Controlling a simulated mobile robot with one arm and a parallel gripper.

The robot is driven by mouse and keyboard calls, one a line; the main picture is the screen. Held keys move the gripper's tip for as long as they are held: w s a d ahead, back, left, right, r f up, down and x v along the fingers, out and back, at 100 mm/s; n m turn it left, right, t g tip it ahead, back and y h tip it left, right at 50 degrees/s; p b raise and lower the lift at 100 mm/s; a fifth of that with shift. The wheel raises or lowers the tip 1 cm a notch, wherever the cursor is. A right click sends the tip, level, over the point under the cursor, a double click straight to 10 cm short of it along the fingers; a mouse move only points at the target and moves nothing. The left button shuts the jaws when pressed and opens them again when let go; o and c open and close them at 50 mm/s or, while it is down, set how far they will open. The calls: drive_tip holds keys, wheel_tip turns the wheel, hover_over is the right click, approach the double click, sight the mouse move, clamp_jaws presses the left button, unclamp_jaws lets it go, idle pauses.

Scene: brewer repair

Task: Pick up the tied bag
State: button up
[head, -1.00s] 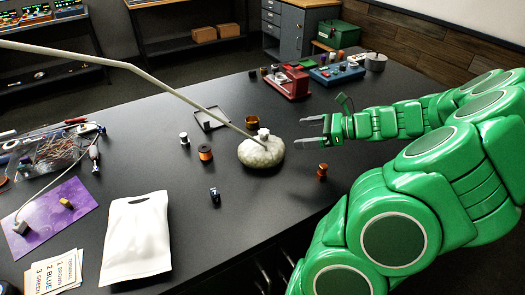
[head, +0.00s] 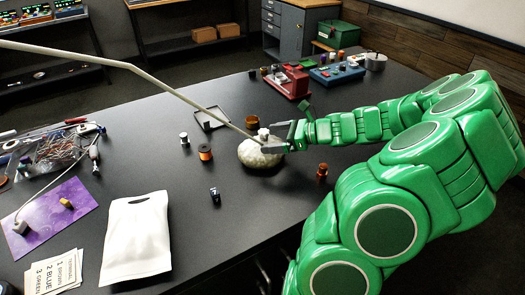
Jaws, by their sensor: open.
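The tied bag (head: 258,155), a pale, lumpy, rounded bundle with a small knotted top, sits on the dark table near the middle of the head view. My gripper (head: 273,138) comes in from the right, level with the knotted top. Its jaws are open, and the fingertips are at or beside the knot. I cannot tell whether they touch it. The fingers hide part of the bag's upper right side.
A thin pale rod (head: 165,83) slants down to the bag from the upper left. Spools (head: 205,152) stand left of the bag, and a copper-coloured one (head: 322,171) stands to its right. A white pouch (head: 137,238) lies at the front left. Red (head: 288,83) and blue (head: 336,73) devices stand behind.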

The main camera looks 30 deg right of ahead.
drive_tip(key=shift+x, duration=0.8)
drive_tip(key=shift+c, duration=0.3)
drive_tip(key=shift+f, duration=0.1)
drive_tip(key=c, duration=1.6)
